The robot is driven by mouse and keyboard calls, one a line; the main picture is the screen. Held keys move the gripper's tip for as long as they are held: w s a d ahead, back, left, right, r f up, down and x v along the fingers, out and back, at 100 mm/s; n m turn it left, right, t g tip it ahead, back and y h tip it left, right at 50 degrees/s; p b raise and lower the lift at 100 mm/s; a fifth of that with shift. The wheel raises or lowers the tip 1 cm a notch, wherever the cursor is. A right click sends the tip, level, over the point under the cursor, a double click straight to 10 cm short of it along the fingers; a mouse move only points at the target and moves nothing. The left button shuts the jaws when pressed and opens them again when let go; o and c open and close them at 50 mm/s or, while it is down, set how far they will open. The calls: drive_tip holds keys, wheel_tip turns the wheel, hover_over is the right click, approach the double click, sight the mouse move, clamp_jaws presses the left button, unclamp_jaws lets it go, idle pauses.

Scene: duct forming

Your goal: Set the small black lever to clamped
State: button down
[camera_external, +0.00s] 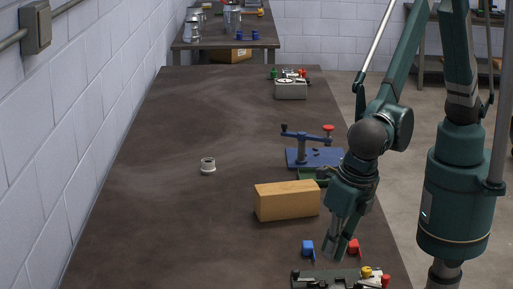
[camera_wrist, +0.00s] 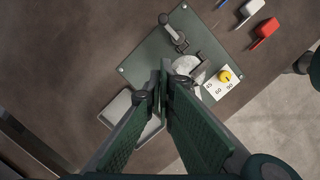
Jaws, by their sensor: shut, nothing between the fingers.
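A small lever with a black knob (camera_wrist: 164,19) is at the plate's upper edge in the wrist view. Its arm slants down right to a pivot. A black knob (camera_external: 295,274) also shows at the fixture's left end in the outside view. My gripper (camera_wrist: 164,82) is shut and empty above the plate, below the lever in the wrist picture; it points down in the outside view (camera_external: 337,256). The fingers hide part of the plate.
A yellow knob (camera_wrist: 224,76) sits beside a numbered card on the fixture. A red clip (camera_wrist: 264,33) and a blue clip (camera_wrist: 252,7) lie beside the plate. A wooden block (camera_external: 286,202) and a blue fixture (camera_external: 312,157) stand farther back. The table's left side is mostly clear.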

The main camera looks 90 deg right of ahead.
drive_tip(key=shift+f, duration=0.1)
idle(0.3)
drive_tip(key=x, duration=1)
drive_tip(key=shift+w+d, duration=0.75)
drive_tip(key=shift+w, duration=0.05)
drive_tip(key=shift+w+d, duration=0.65)
